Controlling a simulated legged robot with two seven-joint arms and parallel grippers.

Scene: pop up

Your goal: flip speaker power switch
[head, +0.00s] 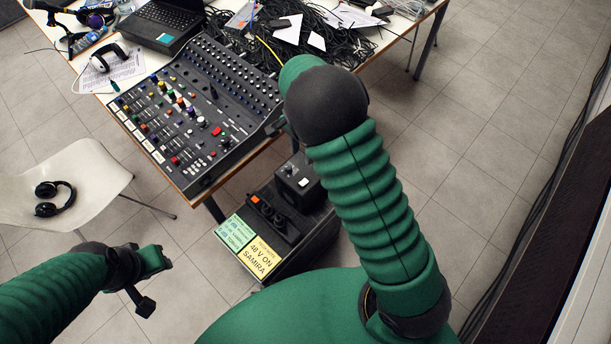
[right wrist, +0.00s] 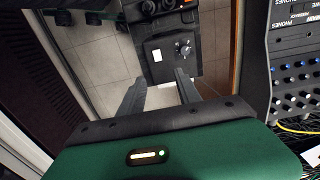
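The speaker box (head: 297,183) is small and black, standing on a dark case below the desk's right end. On top it has a white switch (head: 303,183) and a knob. In the right wrist view, the speaker (right wrist: 172,67) lies ahead between and beyond the fingers, with the white switch (right wrist: 157,56) left of the knob (right wrist: 184,48). My right gripper (right wrist: 160,80) is open and empty, apart from the switch; in the head view my right arm hides it. My left gripper (head: 158,284) is open and empty at the lower left, away from the speaker.
A mixing desk (head: 190,112) fills the table's near end beside my right arm. The case (head: 300,240) under the speaker carries yellow and green labels. A white chair (head: 85,175) with headphones (head: 53,198) stands left.

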